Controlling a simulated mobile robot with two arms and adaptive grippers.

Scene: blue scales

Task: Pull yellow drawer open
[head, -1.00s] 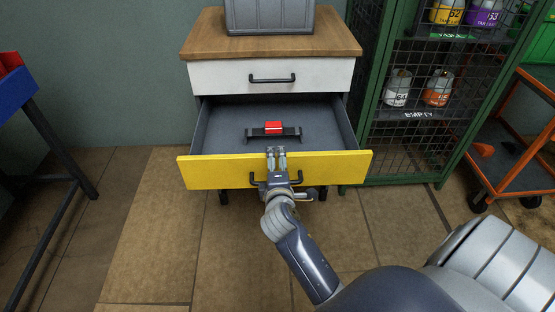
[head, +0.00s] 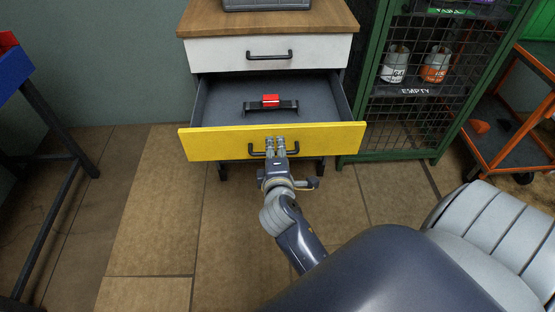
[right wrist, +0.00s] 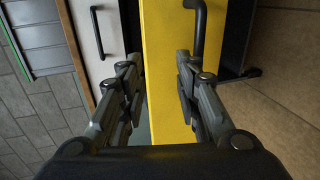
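The yellow drawer (head: 215,145) stands pulled well out below a white drawer. Its yellow front also shows in the right wrist view (right wrist: 165,25). It has a black bar handle (head: 258,154), which shows in the right wrist view as well (right wrist: 203,30). My right gripper (head: 275,140) is in front of the yellow face, around the handle's height. In the right wrist view its two fingers are spread (right wrist: 157,60), with yellow panel visible between them and the handle beyond the right finger. They hold nothing. My left gripper is out of view.
A red block (head: 270,100) sits on a dark bracket inside the drawer. The white drawer (head: 225,55) above is shut. A green wire cage (head: 357,120) stands close at right, an orange cart (head: 505,165) beyond it. A blue-topped table (head: 12,80) is at left. The floor in front is clear.

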